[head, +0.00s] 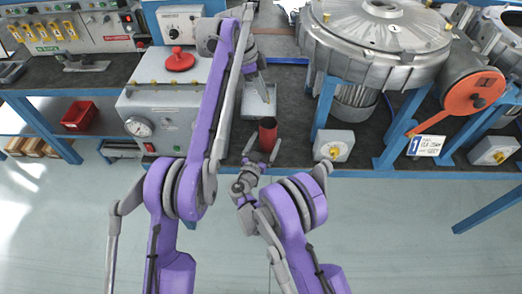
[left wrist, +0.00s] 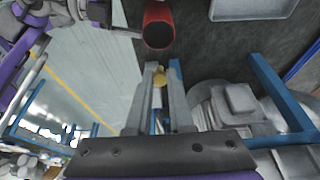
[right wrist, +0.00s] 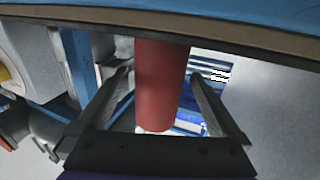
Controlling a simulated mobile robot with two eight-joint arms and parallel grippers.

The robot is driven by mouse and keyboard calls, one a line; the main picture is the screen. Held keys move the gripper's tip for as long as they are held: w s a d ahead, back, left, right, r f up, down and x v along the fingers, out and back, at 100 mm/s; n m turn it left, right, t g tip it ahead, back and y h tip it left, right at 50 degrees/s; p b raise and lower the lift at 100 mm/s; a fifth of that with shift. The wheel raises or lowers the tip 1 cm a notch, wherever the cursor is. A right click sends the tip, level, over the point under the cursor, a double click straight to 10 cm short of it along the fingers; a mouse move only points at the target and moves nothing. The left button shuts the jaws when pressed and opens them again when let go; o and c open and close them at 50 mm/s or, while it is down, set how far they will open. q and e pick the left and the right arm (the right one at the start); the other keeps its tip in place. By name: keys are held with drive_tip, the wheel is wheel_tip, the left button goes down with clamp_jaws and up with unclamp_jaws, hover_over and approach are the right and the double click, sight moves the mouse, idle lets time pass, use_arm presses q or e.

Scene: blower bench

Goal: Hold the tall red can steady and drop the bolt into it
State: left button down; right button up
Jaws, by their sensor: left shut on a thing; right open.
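The tall red can (head: 267,133) stands upright near the bench's front edge. Its dark open mouth faces up in the left wrist view, where the can (left wrist: 151,12) is at the top. My right gripper (head: 262,158) is open at the can's near side. In the right wrist view the can (right wrist: 162,85) sits between the two spread fingers, with gaps on both sides. My left gripper (head: 260,92) is above the bench, behind the can in the head view. It is shut on the brass-coloured bolt (left wrist: 160,77), which shows between its fingertips, apart from the can's mouth.
A shallow grey tray (head: 258,108) lies behind the can, partly hidden by my left gripper. A grey box with a gauge (head: 165,122) stands to the left. The large blower (head: 375,45) on blue legs and a grey box with a yellow knob (head: 333,146) are to the right.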

drive_tip(key=shift+w+d, duration=0.2)
drive_tip(key=shift+w, duration=0.3)
drive_tip(key=c, duration=1.3)
use_arm(q)
wheel_tip(320, 180, down, 6)
drive_tip(key=shift+d, duration=0.4)
drive_tip(key=c, duration=0.7)
unclamp_jaws()
drive_tip(key=shift+v, duration=3.75)
